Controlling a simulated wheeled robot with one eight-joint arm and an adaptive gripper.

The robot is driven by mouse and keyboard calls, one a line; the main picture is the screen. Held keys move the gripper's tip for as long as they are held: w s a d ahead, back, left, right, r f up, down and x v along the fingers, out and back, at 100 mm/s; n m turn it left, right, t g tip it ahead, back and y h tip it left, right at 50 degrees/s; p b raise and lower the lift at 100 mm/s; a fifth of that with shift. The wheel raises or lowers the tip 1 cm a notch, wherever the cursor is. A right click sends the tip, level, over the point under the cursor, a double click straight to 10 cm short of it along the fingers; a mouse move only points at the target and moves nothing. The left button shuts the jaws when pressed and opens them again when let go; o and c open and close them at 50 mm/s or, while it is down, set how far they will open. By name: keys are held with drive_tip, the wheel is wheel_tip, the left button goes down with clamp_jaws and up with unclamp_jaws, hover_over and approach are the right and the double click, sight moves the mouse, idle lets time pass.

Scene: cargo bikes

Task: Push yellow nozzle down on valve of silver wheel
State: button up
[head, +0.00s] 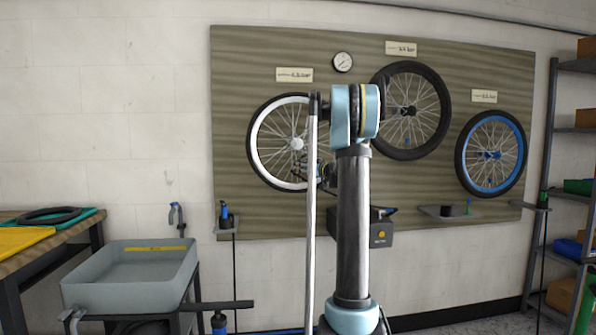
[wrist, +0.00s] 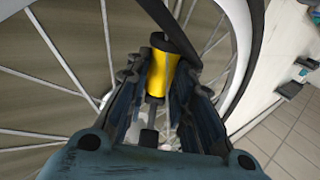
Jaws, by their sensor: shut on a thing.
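The silver wheel (head: 255,142) hangs at the left of the brown board, with a pale rim and dark tyre. Its spokes and rim (wrist: 242,40) fill much of the wrist view. The yellow nozzle (wrist: 160,72), with a dark top, is between the fingers of my gripper (wrist: 160,85), which is shut on it. A grey stem shows below the yellow part; I cannot tell if it is the valve or whether the nozzle is seated. In the head view my gripper (head: 318,172) is in front of the wheel's lower right, partly hidden by my arm.
A black wheel (head: 440,110) and a blue-rimmed wheel (head: 466,165) hang to the right. A dark hose (wrist: 165,15) runs near the nozzle. A grey sink (head: 140,284) stands at left, shelves (head: 548,130) at right.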

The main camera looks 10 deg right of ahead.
drive_tip(key=shift+f, duration=0.4)
idle(0.8)
drive_tip(key=o, duration=1.1)
drive_tip(key=shift+o, duration=0.4)
drive_tip(key=v, duration=1)
idle(0.5)
drive_tip(key=shift+r, duration=0.1)
